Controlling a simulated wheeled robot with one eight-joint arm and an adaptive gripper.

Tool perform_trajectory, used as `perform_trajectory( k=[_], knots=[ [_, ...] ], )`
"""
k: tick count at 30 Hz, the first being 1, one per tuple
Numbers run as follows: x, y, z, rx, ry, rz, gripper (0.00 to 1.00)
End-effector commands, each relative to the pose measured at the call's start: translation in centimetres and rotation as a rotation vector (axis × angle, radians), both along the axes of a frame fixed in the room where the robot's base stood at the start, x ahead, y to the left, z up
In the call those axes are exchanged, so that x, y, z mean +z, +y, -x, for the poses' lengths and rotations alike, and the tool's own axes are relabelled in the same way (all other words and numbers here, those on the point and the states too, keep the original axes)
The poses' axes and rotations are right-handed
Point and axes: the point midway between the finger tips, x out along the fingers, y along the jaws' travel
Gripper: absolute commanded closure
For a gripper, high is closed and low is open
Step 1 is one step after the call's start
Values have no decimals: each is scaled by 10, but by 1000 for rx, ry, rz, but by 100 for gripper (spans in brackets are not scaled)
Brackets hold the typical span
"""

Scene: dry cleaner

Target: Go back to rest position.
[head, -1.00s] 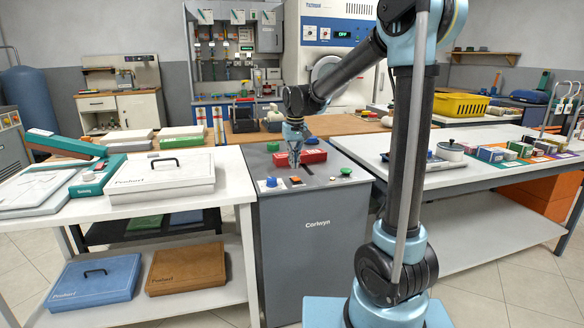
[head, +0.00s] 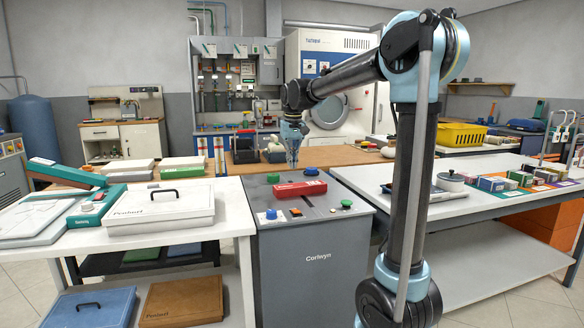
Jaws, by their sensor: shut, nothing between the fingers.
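My gripper (head: 292,163) points down, shut and empty, in the head view. It is above the back part of the grey Corwyn cabinet (head: 318,265). The cabinet's top carries a red block (head: 300,188), a blue knob (head: 271,214), green buttons and a small orange button (head: 295,212). The gripper is clear of the red block. My arm reaches in from the right, its forearm raised and sloping down slightly to the left.
A white table (head: 225,222) with a white case (head: 160,203) stands left. Another white table (head: 400,214) with a pan (head: 450,181) and small boxes stands right. A wooden counter (head: 345,155) lies behind. The air around my gripper looks free.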

Motion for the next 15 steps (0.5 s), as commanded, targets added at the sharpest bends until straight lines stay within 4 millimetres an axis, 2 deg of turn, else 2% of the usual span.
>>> perform_trajectory(
  k=[8, 11, 15],
  knots=[
    [-1, -4, 2, -3, -1, -1, 100],
    [-2, -16, 12, -12, -3, -1, 100],
    [-7, -50, 37, -38, -10, -3, 100]
  ],
)
